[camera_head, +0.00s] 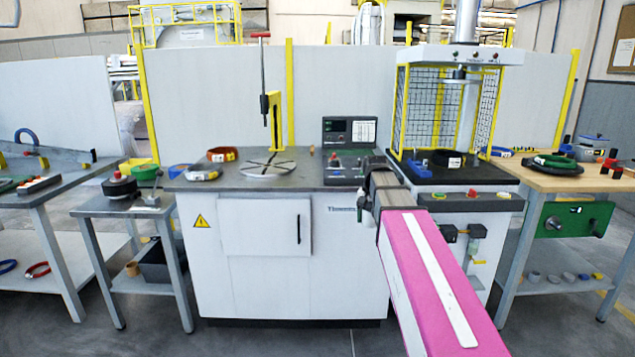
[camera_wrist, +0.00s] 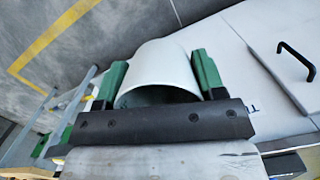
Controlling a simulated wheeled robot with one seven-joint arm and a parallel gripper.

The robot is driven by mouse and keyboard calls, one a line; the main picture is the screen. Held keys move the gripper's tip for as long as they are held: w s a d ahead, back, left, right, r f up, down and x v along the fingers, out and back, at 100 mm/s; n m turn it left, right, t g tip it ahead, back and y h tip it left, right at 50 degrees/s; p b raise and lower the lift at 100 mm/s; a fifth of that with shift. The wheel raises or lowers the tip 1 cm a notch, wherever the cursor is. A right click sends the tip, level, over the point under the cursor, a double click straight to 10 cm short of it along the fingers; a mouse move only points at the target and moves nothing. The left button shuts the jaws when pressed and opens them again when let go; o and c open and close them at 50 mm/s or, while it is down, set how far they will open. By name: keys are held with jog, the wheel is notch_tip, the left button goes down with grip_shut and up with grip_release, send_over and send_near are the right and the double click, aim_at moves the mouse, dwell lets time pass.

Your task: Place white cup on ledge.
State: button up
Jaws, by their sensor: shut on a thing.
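In the wrist view, a white cup (camera_wrist: 162,64) sits between the green-padded fingers of my gripper (camera_wrist: 156,76), which is shut on it. The cup's rim faces the wrist and its inside looks grey. The floor and the white cabinet front show beyond it. In the head view, my pink arm reaches forward to the gap between the wrapping bench and the press stand; the cup cannot be made out there. No surface is clearly marked as the ledge; the press stand has a dark front ledge-like panel (camera_head: 470,203) right of my wrist.
The grey bench top (camera_head: 310,178) holds a turntable (camera_head: 268,165), a control box (camera_head: 349,134) and coils. The caged press (camera_head: 448,110) stands to its right. A wooden table (camera_head: 548,180) is at the far right. The cabinet handle (camera_wrist: 297,60) is close in the wrist view.

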jog(key=s+d+f+n, duration=0.1)
jog(key=s+f+n, duration=0.2)
jog(key=s+f, duration=0.9)
jog(key=shift+s+d, duration=0.2)
jog(key=shift+s, duration=0.05)
dwell(0.4)
